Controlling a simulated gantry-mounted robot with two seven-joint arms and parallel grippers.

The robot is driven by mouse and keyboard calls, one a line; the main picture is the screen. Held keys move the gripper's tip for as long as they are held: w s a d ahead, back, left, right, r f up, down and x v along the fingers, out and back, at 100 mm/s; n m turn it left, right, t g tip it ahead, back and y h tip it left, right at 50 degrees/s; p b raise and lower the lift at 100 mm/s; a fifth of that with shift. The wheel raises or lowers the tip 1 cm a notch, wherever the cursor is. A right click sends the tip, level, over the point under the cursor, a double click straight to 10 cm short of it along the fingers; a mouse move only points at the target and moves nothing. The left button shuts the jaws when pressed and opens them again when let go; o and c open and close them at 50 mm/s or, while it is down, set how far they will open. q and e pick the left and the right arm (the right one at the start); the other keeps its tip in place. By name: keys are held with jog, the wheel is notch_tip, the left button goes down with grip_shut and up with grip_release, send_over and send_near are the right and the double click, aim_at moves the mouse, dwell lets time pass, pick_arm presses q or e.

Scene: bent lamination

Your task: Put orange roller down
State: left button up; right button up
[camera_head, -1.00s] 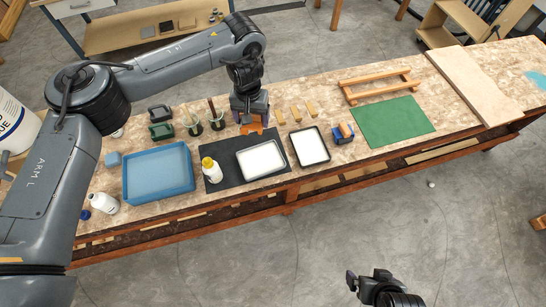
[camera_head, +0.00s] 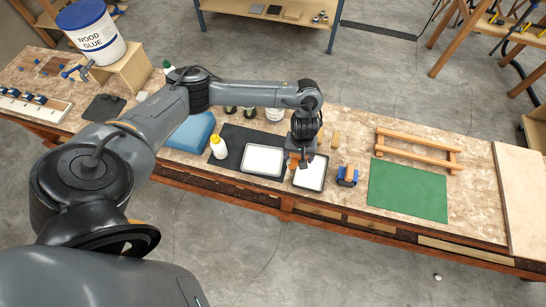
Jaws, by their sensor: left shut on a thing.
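My left gripper (camera_head: 303,161) points down over the work table, at the back of the dark-rimmed tray (camera_head: 308,188). It is shut on the orange roller (camera_head: 294,160), which shows as a small orange patch beside the fingers. Most of the roller is hidden by the gripper. I cannot tell whether it touches the tray. A blue holder (camera_head: 347,182) with a wooden-coloured piece on it stands just right of the tray. My right gripper is not in view.
A white tray (camera_head: 262,177) and a yellow-capped bottle (camera_head: 218,149) stand on the dark mat (camera_head: 231,137) to the left. A green mat (camera_head: 408,190) and a wooden frame (camera_head: 417,147) lie to the right. A glue bucket (camera_head: 92,37) stands far left.

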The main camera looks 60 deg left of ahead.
pick_arm(q)
jog(key=s+a+f+p, duration=0.1)
jog(key=s+a+f, duration=0.1)
jog(key=s+f, duration=0.45)
jog(key=b, duration=0.6)
send_over(263, 161)
jog(key=f, duration=0.5)
jog(key=shift+d+f, duration=0.1)
jog(key=shift+d, duration=0.25)
jog(key=shift+a+f, duration=0.2)
jog(key=shift+a, duration=0.15)
notch_tip(263, 161, down, 3)
jog(key=shift+f+b, duration=0.15)
jog(key=shift+b, duration=0.5)
jog(key=shift+f, duration=0.3)
jog(key=shift+f, duration=0.2)
